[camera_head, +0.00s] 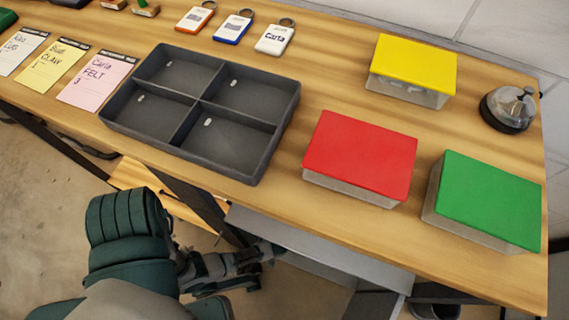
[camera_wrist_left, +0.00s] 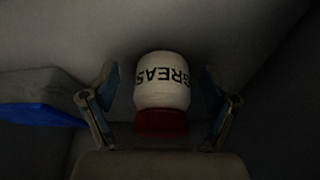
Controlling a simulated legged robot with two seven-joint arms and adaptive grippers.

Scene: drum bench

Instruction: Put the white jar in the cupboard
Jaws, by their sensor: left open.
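The white jar (camera_wrist_left: 162,82) shows in the left wrist view, marked GREASE, with a dark red lid (camera_wrist_left: 161,122); the lettering is upside down in the picture. It sits between the two spread fingers of my left gripper (camera_wrist_left: 158,88), with dark gaps visible on both sides. In the head view my left gripper (camera_head: 240,272) is low, at the bench's front edge, by a grey compartment (camera_head: 310,258) under the top, which may be the cupboard. The jar is hidden there. My right gripper is in neither view.
On the bench (camera_head: 300,95) are a four-part dark tray (camera_head: 195,100), boxes with red (camera_head: 360,155), green (camera_head: 488,198) and yellow (camera_head: 413,62) lids, a bell (camera_head: 508,108), cards and tags. A blue object (camera_wrist_left: 40,115) lies left of the jar, with dark grey walls around.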

